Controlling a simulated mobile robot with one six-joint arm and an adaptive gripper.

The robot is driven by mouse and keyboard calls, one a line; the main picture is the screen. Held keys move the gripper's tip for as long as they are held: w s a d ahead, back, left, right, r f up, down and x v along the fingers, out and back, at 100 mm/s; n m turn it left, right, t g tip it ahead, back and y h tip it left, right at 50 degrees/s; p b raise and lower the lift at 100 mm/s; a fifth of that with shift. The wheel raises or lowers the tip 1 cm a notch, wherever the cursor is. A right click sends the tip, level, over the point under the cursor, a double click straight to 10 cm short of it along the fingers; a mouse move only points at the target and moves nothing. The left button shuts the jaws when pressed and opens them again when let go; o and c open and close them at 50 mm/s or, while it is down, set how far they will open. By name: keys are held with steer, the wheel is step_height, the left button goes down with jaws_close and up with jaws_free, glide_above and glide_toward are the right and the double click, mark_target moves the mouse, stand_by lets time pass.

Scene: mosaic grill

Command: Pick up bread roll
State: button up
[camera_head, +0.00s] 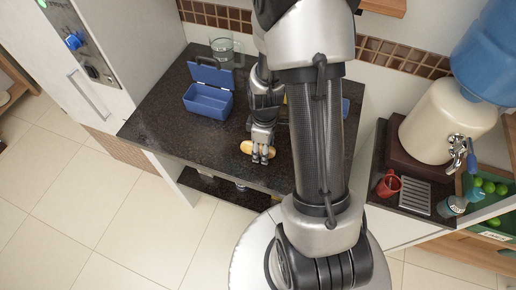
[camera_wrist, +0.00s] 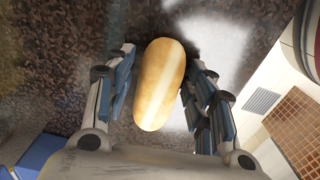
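A golden-brown, oblong bread roll (camera_wrist: 160,84) lies on the dark speckled counter (camera_head: 178,126). In the head view the bread roll (camera_head: 246,147) is near the counter's front edge, partly covered by my gripper (camera_head: 262,158). In the wrist view my gripper (camera_wrist: 158,98) has one finger on each side of the roll. The fingers are spread, with a small gap at the left and little or none at the right. I cannot tell whether the right finger touches the roll.
An open blue lunch box (camera_head: 208,100) and a clear glass mug (camera_head: 224,50) stand further back on the counter. At the right are a water dispenser (camera_head: 440,120), a red mug (camera_head: 388,184) and a green crate of limes. The counter left of my gripper is clear.

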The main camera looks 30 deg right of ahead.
steer(key=c, duration=0.8)
